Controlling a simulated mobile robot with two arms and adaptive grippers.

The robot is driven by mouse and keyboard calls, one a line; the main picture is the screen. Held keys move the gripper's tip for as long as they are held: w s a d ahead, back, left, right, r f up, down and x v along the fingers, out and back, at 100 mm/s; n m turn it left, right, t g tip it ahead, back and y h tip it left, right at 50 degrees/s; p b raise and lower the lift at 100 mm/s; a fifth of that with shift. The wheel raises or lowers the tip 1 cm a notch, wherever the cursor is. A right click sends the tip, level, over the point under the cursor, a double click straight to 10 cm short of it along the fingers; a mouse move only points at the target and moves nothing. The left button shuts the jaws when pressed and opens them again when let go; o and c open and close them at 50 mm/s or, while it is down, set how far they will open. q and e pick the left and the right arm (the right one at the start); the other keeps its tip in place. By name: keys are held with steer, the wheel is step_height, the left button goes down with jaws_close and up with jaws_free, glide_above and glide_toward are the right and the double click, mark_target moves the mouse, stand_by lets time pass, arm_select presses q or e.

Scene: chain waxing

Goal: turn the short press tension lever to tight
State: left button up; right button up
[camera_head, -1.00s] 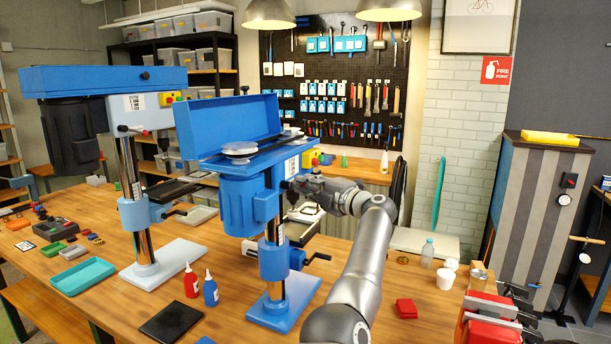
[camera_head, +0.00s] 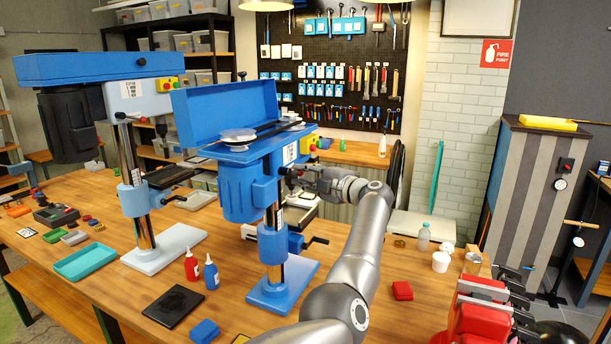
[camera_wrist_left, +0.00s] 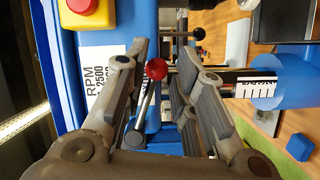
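The short press (camera_head: 237,190) is the blue drill press with its lid open, in the middle of the bench in the head view. Its tension lever (camera_wrist_left: 145,104), a thin metal rod with a red ball knob, shows in the left wrist view, pivoted on the blue side of the press head. My left gripper (camera_wrist_left: 163,52) is open, with one finger on each side of the lever; clear gaps show between fingers and knob. In the head view my left gripper (camera_head: 296,178) is at the right side of the press head, and the lever cannot be made out there. My right gripper is not in view.
The taller press (camera_head: 128,150) stands to the left. A red-and-yellow stop button (camera_wrist_left: 84,9) is beside the lever. Red and blue bottles (camera_head: 211,273) and a black pad (camera_head: 173,306) are before the short press. A red vise (camera_head: 482,315) is at the right.

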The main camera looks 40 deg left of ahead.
arm_select(q)
steer(key=shift+o, duration=1)
steer(key=shift+d, duration=0.1)
steer(key=s+d, duration=0.1)
steer(key=d, duration=1)
steer(key=shift+s+d+r, duration=0.25)
steer(key=shift+d, duration=0.1)
